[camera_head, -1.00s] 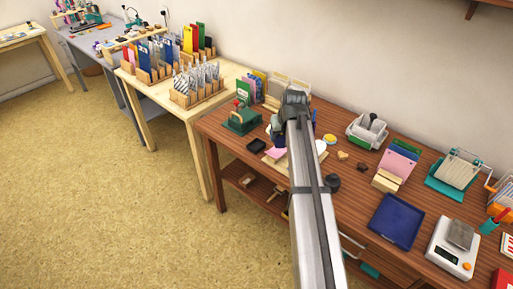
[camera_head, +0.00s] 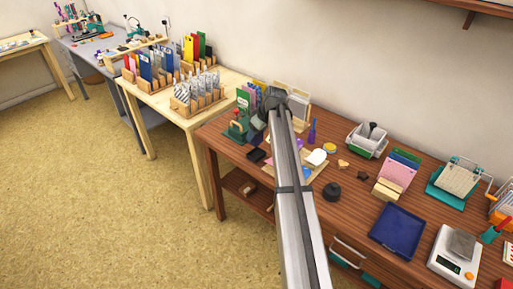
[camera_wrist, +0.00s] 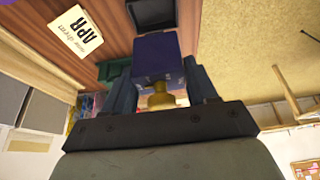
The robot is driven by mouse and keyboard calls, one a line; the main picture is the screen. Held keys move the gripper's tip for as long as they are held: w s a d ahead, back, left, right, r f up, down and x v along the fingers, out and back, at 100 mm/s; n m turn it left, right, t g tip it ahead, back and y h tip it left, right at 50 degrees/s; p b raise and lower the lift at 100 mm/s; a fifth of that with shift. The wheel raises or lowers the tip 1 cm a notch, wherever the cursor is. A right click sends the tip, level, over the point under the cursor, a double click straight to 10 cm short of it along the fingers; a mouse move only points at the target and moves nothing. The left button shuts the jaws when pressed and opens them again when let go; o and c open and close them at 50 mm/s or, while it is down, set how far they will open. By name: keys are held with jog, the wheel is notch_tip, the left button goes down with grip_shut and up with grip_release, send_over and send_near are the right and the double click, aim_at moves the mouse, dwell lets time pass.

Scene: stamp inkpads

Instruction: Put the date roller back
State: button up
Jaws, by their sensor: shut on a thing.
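My gripper (camera_wrist: 161,78) is shut on a dark purple block (camera_wrist: 156,52) with a brass knob (camera_wrist: 160,97), seen in the wrist view. It looks like the date roller, but I see no date bands on it. A dark open pad or tray (camera_wrist: 152,14) is just beyond the block.
In the head view, a green press (camera_head: 237,130) and a black inkpad (camera_head: 256,155) are left of my arm. A purple bottle (camera_head: 312,132), yellow lid (camera_head: 330,147) and round black piece (camera_head: 332,190) are to its right. A blue tray (camera_head: 397,228) lies farther right.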

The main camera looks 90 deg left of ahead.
aim_at(257, 145)
jog(key=shift+f, duration=3.25)
jog(key=shift+f, duration=0.2)
jog(key=o, duration=1.1)
jog(key=shift+o, duration=0.2)
jog(key=v, duration=1.2)
jog(key=shift+r, duration=0.2)
